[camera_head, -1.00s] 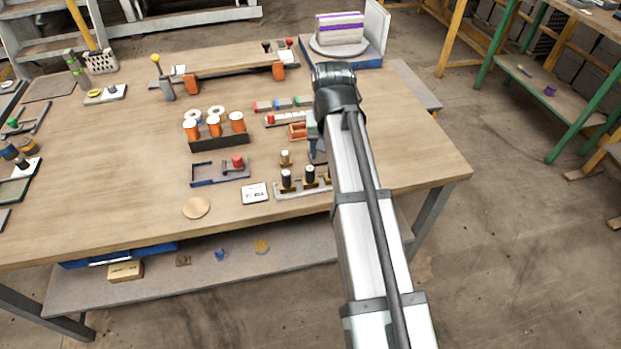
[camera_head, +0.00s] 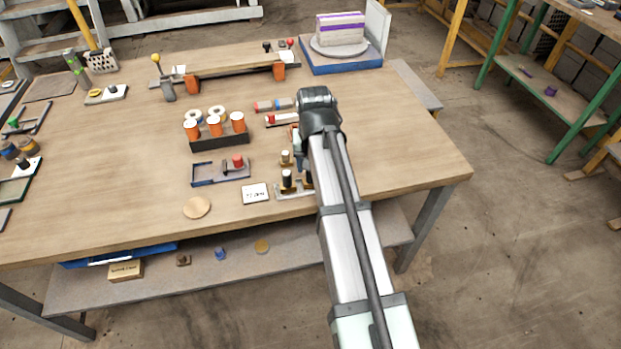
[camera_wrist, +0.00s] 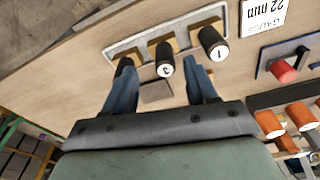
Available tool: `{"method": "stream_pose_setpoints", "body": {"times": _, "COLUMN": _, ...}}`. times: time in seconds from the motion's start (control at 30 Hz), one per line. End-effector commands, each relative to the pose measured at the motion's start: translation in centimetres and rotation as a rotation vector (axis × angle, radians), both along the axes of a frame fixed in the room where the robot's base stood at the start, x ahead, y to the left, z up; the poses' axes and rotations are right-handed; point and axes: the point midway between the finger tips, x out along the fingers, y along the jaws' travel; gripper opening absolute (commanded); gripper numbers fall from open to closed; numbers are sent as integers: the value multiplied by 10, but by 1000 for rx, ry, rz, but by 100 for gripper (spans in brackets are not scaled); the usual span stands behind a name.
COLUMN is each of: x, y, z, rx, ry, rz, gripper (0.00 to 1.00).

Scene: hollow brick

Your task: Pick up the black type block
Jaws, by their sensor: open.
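Black cylinders with white numbered ends stand in a pale rack (camera_wrist: 112,52) with brass pieces in the wrist view. One (camera_wrist: 213,42) is at the right and one (camera_wrist: 165,57) in the middle. A third is mostly hidden by my left finger. I cannot tell which is the type block. My gripper (camera_wrist: 163,86) is open and empty, its fingers reaching toward the rack. A small flat brownish-grey square (camera_wrist: 157,91) shows between the fingers. In the head view a black cylinder (camera_head: 287,179) shows at the rack's left; my arm hides the others and the fingers.
A white gauge card (camera_head: 255,194) lies left of the rack. A blue fixture with a red knob (camera_head: 238,161) and a dark holder with orange cylinders (camera_head: 215,128) stand farther back. Coloured pieces (camera_head: 272,105) lie behind my arm. The table's front edge is close.

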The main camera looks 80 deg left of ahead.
Motion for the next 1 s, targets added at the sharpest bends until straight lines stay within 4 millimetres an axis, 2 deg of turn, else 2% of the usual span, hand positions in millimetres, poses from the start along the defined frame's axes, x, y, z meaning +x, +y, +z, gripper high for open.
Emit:
{"method": "stream_pose_setpoints", "body": {"times": 0.17, "x": -1, "y": 3, "z": -8, "rx": -1, "ry": 0, "rz": 0, "gripper": 57}}
{"method": "stream_pose_setpoints", "body": {"times": 0.53, "x": -4, "y": 11, "z": -49, "rx": -1, "ry": 0, "rz": 0, "gripper": 57}}
{"method": "stream_pose_setpoints", "body": {"times": 0.8, "x": -4, "y": 12, "z": -51, "rx": 0, "ry": 0, "rz": 0, "gripper": 57}}
{"method": "stream_pose_setpoints", "body": {"times": 1.0, "x": -4, "y": 12, "z": -51, "rx": 0, "ry": 0, "rz": 0, "gripper": 38}}
